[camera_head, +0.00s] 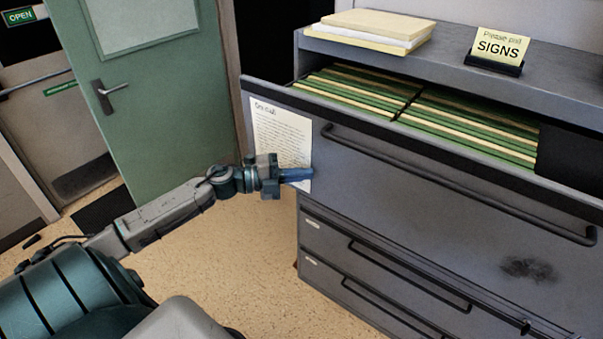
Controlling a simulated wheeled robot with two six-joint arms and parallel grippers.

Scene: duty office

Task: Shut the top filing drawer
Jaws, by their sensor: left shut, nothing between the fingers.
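The top filing drawer (430,205) of the grey cabinet is pulled well open, and green and cream hanging files (440,115) show inside it. A long dark bar handle (450,185) runs across its front. A printed sheet (280,135) is stuck on the left part of the drawer front. My left gripper (308,175) is shut and empty, with its fingertips in front of the drawer face by the sheet's lower right edge. I cannot tell whether the tips touch the face. My right gripper is not in view.
Lower drawers (375,270) of the cabinet are closed. On the cabinet top are a stack of folders (368,32) and a small yellow sign (498,46). A green door (155,110) stands behind on the left. Speckled floor (240,270) is clear left of the cabinet.

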